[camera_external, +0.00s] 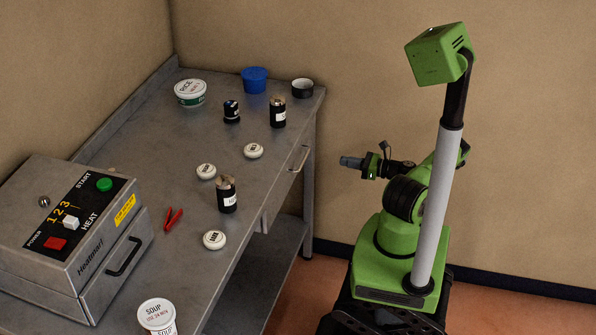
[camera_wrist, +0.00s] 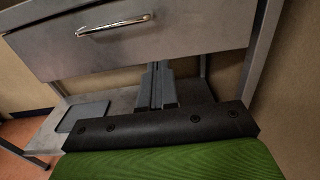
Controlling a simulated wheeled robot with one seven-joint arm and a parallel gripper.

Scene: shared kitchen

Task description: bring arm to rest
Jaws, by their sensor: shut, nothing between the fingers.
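My gripper (camera_external: 350,162) is at the end of my folded arm, close over my green base, to the right of the metal table (camera_external: 190,215) and apart from it. Its fingers are shut with nothing between them. In the wrist view my gripper (camera_wrist: 158,85) points toward the front of the table, below a drawer with a metal handle (camera_wrist: 114,25). No object touches the gripper in either view.
On the table stand a heating machine (camera_external: 75,235), a rice tub (camera_external: 190,93), a blue tub (camera_external: 255,80), a soup tub (camera_external: 157,316), dark jars, loose white lids and red tongs (camera_external: 173,218). A grey tray (camera_wrist: 84,116) lies on the lower shelf. Floor separates my base from the table.

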